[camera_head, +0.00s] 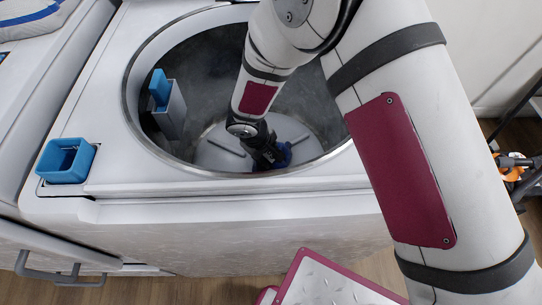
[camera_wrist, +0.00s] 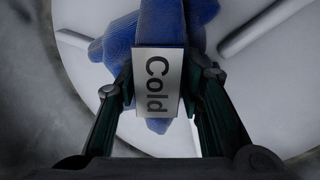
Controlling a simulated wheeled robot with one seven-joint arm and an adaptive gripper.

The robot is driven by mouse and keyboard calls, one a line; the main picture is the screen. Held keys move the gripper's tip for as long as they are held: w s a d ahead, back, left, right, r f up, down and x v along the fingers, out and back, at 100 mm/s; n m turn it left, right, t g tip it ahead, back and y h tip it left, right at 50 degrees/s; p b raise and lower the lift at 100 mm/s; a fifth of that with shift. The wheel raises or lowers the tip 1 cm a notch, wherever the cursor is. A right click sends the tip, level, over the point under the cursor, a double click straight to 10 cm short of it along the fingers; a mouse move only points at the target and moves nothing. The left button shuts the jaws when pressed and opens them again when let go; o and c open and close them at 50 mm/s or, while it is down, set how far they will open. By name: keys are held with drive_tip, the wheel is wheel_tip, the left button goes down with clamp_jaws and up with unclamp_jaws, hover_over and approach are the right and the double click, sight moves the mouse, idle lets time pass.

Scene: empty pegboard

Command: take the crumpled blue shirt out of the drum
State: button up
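The crumpled blue shirt (camera_head: 284,154) lies at the bottom of the drum (camera_head: 210,155), mostly hidden behind my gripper in the head view. In the wrist view the blue cloth (camera_wrist: 155,30) lies ahead of and between my fingers. My gripper (camera_head: 270,158) is down inside the drum at the shirt, and its fingers (camera_wrist: 162,82) stand apart on either side of the cloth. A pale card reading "Cold" (camera_wrist: 158,88) shows between the fingers, covering part of the cloth. Whether the fingers press on the cloth or card is unclear.
The drum's round rim (camera_head: 130,100) surrounds my arm. A grey and blue container (camera_head: 168,105) stands inside at the left wall. A blue open box (camera_head: 66,160) sits on the machine top at left. Folded cloth (camera_head: 30,15) lies at the upper left.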

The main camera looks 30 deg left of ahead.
drive_tip(key=shift+s, duration=0.1)
clamp_jaws()
drive_tip(key=shift+r+p, duration=0.2)
drive_tip(key=shift+p, duration=0.35)
wheel_tip(320, 180, up, 10)
drive_tip(key=shift+r+p, duration=0.1)
drive_tip(key=shift+p, duration=1)
wheel_tip(320, 180, up, 6)
drive_tip(key=p, duration=0.6)
hover_over(268, 152)
drive_tip(key=s, duration=0.2)
drive_tip(key=s+r+p, duration=1)
drive_tip(key=r+p, duration=0.4)
drive_tip(key=s+r+p, duration=1.1)
drive_tip(key=r+p, duration=0.2)
drive_tip(key=p, duration=0.1)
drive_tip(key=shift+s+r, duration=0.3)
drive_tip(key=shift+r, duration=0.1)
idle(0.3)
